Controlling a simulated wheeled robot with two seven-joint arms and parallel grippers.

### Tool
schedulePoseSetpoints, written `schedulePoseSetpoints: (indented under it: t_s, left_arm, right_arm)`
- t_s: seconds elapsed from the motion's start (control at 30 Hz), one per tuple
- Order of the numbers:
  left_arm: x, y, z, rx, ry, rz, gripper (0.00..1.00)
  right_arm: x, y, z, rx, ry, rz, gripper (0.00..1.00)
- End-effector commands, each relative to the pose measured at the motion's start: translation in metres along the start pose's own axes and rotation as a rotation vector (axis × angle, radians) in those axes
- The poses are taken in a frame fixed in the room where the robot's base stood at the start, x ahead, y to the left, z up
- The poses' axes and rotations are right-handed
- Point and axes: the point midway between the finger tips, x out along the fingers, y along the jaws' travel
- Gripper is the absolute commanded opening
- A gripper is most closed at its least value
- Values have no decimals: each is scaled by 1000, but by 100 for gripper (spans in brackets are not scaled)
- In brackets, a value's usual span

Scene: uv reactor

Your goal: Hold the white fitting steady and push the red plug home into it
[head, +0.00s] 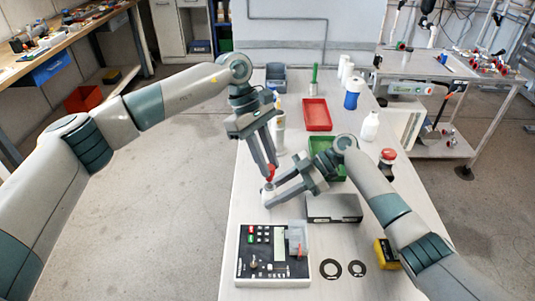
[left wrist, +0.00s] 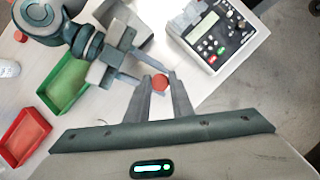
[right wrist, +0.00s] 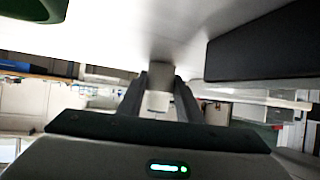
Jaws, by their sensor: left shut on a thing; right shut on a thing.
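The red plug (head: 270,172) is between the fingertips of my left gripper (head: 268,166), which is shut on it from above. In the left wrist view the round red plug (left wrist: 160,83) shows between the two fingers (left wrist: 160,80). The white fitting (head: 267,197) is right below the plug, and my right gripper (head: 270,189) is shut on it from the right side. In the right wrist view the pale fitting (right wrist: 158,102) sits between the fingers (right wrist: 159,92). I cannot tell how far the plug is inside the fitting; the fingers hide the joint.
A control box (head: 273,257) with buttons stands in front on the white table (head: 247,205). A dark-fronted grey box (head: 335,208) is to the right of the grippers. A green tray (head: 325,158) and a red tray (head: 317,114) lie behind. Two black rings (head: 331,268) lie front right.

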Motion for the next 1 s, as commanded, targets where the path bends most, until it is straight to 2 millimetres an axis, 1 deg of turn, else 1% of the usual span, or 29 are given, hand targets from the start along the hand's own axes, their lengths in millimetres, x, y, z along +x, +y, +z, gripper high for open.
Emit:
schedulePoseSetpoints:
  t_s: [0.1, 0.3, 1.0]
  left_arm:
    - [6, 0, -2, -1, -1, 0, 0]
    - [11, 0, -5, 0, -1, 0, 0]
    - [12, 0, -5, -8, 2, 6, 0]
  right_arm:
    - [0, 0, 0, 0, 0, 0, 19]
    - [0, 0, 0, 0, 0, 0, 19]
    - [0, 0, 0, 0, 0, 0, 19]
